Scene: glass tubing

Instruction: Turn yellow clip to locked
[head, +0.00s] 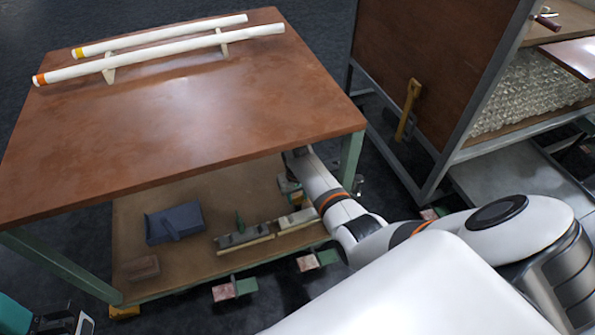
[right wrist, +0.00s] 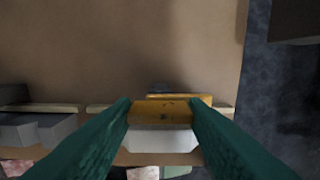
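In the right wrist view, the yellow clip (right wrist: 162,112) sits on a pale block near the edge of a brown board. A second yellow-orange strip (right wrist: 185,98) shows just behind it. The two green fingers of my right gripper (right wrist: 160,108) stand on either side of the clip. The fingers are apart; whether they press on its sides cannot be told. In the head view, my right arm reaches under the tabletop to the lower shelf (head: 190,262), and its gripper is mostly hidden there.
The tabletop (head: 200,120) overhangs the shelf, and a green table leg (head: 352,157) stands beside my right arm. Two white tubes (head: 160,55) lie on supports on top. A blue dustpan-like object (head: 173,222) and grey blocks (head: 243,236) are on the shelf. A cabinet (head: 430,70) stands at right.

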